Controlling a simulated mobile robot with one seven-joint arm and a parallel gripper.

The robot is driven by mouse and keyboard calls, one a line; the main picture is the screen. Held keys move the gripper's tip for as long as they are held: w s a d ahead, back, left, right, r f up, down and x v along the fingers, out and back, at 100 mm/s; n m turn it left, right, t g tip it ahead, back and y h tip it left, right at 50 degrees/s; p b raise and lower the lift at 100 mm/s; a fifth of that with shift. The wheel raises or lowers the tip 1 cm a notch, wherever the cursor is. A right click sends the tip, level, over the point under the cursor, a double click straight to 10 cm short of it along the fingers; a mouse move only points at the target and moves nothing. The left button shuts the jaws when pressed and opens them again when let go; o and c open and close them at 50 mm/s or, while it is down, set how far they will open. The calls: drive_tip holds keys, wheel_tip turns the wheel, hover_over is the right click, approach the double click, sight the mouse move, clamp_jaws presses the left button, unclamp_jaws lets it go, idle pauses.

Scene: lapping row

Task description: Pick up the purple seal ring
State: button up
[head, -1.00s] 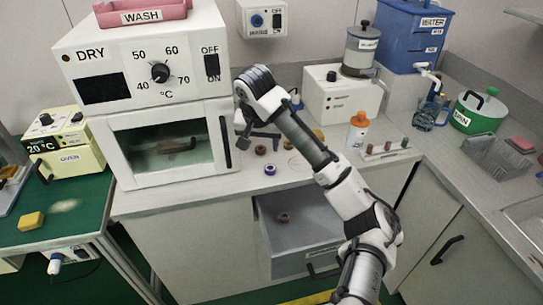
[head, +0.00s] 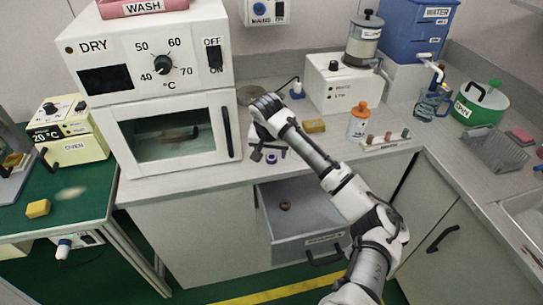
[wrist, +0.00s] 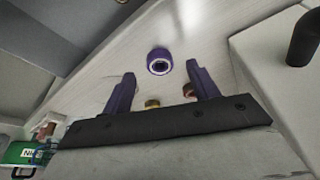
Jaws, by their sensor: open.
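The purple seal ring (head: 270,158) lies on the pale countertop in front of the white oven, near the counter's front edge. In the wrist view the purple ring (wrist: 159,54) shows whole, with its dark hole and pale inner rim. My gripper (head: 270,153) is low over the counter at the ring. In the wrist view my gripper (wrist: 161,76) is open and empty, its fingers apart. The ring appears just beyond the fingertips, roughly centred between them; I cannot tell whether they touch.
A brass-coloured ring (wrist: 152,103) and a reddish-brown ring (wrist: 188,90) lie near the fingers. The oven (head: 175,135) stands left. Behind are a yellow block (head: 314,126), a bottle (head: 358,121) and a peg rack (head: 388,143). Below, an open drawer (head: 310,220) holds a brown ring (head: 285,206).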

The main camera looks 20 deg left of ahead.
drive_tip(key=shift+x, duration=1.25)
drive_tip(key=shift+r, duration=0.1)
drive_tip(key=c, duration=1.1)
